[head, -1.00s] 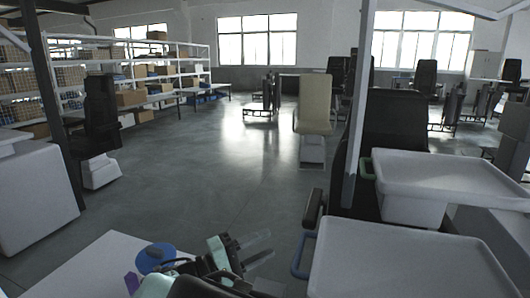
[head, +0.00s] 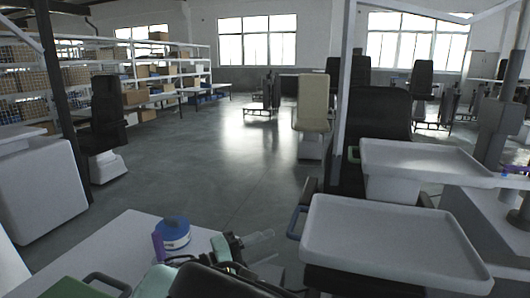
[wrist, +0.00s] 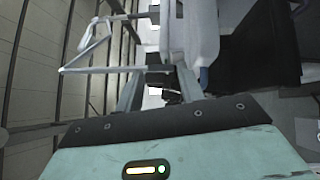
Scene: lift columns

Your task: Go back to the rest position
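My gripper (head: 264,250) shows at the bottom middle of the head view, beside the right end of a white table. Its two fingers are apart, with nothing visible between them. In the wrist view the fingers (wrist: 158,88) also stand apart, pointing away from the teal gripper body, with no held object visible. Part of my arm hides the lower edge of the head view.
A white table (head: 128,245) at lower left carries a blue round object (head: 173,233) and a purple item (head: 158,247). White trays (head: 390,240) and (head: 425,160) stand at right by dark chairs. Open floor (head: 225,170) lies ahead; shelves (head: 150,75) line the left.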

